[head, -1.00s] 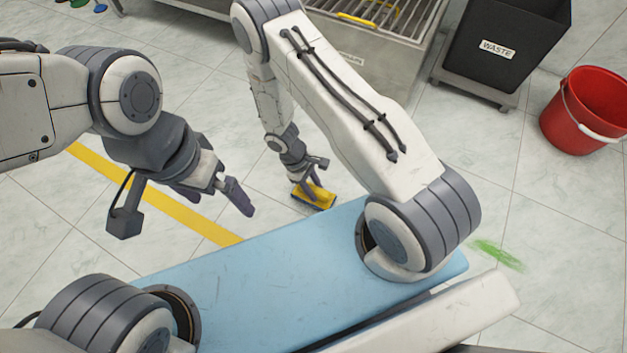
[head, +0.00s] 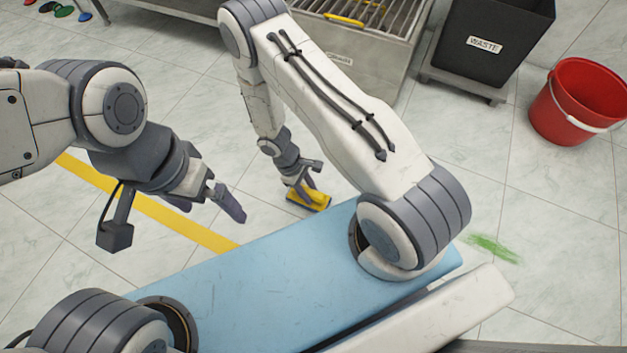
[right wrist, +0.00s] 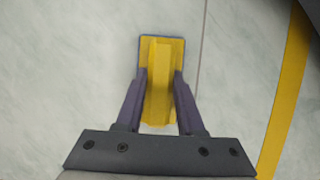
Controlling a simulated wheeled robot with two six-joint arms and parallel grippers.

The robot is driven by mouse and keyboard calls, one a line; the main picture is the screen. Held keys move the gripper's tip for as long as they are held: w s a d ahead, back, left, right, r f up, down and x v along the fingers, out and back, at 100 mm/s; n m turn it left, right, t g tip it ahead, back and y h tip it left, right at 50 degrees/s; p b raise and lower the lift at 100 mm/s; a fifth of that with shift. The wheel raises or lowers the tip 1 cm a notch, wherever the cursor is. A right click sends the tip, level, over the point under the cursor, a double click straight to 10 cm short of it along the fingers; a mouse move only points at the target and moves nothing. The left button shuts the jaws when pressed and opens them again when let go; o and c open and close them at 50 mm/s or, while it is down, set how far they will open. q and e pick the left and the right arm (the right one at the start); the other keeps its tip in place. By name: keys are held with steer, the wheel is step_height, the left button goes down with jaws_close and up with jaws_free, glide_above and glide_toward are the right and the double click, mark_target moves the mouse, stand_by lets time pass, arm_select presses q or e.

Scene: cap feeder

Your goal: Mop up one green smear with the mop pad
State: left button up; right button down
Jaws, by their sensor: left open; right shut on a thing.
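The mop pad (head: 309,198) is a yellow block with a dark underside, low at the floor in the head view. My right gripper (head: 307,187) is shut on its raised yellow grip. In the right wrist view the mop pad (right wrist: 160,58) sits between the two fingers (right wrist: 159,88). I cannot tell whether the pad touches the floor. One green smear (head: 495,248) lies on the floor at the right, beyond my blue body top and well apart from the pad. My left gripper (head: 210,205) is open and empty at the left, above the floor.
A red bucket (head: 575,105) stands at the right. A black waste bin (head: 490,50) on a low grey base and a metal unit with a grating (head: 370,60) stand at the back. A yellow floor line (head: 150,205) runs at the left. Floor around the smear is clear.

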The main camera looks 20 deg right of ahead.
step_height(320, 180, up, 2)
steer(key=shift+r+p, duration=0.1)
steer(key=shift+p, duration=0.3)
steer(key=shift+a+r+p, duration=0.2)
steer(key=shift+r+p, duration=0.9)
step_height(320, 180, up, 4)
steer(key=p, duration=0.3)
steer(key=shift+f, duration=0.2)
steer(key=shift+w, duration=0.1)
steer(key=w+d+r+m+y+p, duration=0.1)
steer(key=w+r+m+p, duration=0.3)
steer(key=r, duration=0.9)
steer(key=w+d+r+m+y+p, duration=0.15)
steer(key=r+p, duration=0.45)
steer(key=r, duration=0.8)
steer(key=w+d+r+m+y+p, duration=0.1)
steer(key=w+r+m+p, duration=0.3)
steer(key=r, duration=0.9)
steer(key=s+r+n+g+p, duration=0.1)
steer(key=s+r+p, duration=0.2)
steer(key=r+p, duration=2.4)
steer(key=p, duration=1.1)
steer(key=shift+s+r, duration=0.15)
steer(key=shift+r, duration=0.25)
